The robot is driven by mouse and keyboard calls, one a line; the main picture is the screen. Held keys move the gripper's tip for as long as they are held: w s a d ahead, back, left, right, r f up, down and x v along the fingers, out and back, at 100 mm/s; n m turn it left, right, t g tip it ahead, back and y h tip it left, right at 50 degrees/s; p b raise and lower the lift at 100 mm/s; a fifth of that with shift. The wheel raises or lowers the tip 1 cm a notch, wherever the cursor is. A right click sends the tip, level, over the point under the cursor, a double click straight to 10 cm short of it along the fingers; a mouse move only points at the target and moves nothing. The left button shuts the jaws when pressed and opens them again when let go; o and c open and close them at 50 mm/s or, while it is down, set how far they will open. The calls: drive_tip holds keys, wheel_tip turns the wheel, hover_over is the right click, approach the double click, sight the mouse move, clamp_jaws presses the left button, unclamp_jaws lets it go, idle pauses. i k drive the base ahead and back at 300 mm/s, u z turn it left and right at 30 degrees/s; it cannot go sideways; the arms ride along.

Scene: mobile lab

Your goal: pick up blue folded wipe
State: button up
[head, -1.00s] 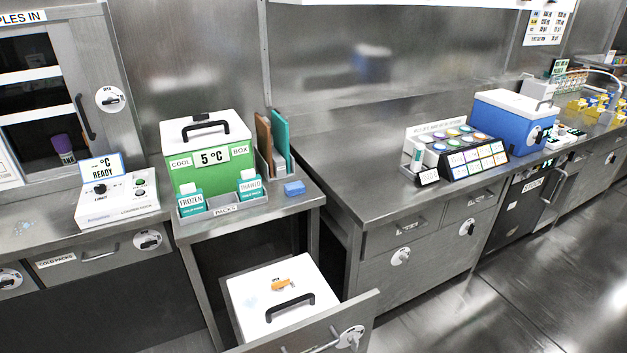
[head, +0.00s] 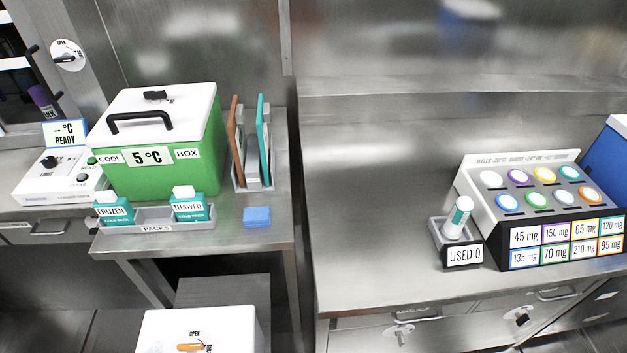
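The blue folded wipe (head: 257,217) lies flat on the steel counter in the head view, right of the packs tray and near the counter's front edge. Nothing covers it. My gripper is not in view.
Left of the wipe are a green cool box (head: 160,165) and a packs tray (head: 150,226) holding frozen and thawed packs. Behind it stands a folder rack (head: 256,177). Below is a white lidded box (head: 200,330). The right counter (head: 370,215) has clear space left of a vial holder (head: 455,240).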

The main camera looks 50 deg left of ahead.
sight(256, 217)
drive_tip(key=i, duration=1)
drive_tip(key=u, duration=4.25)
drive_tip(key=i, duration=0.5)
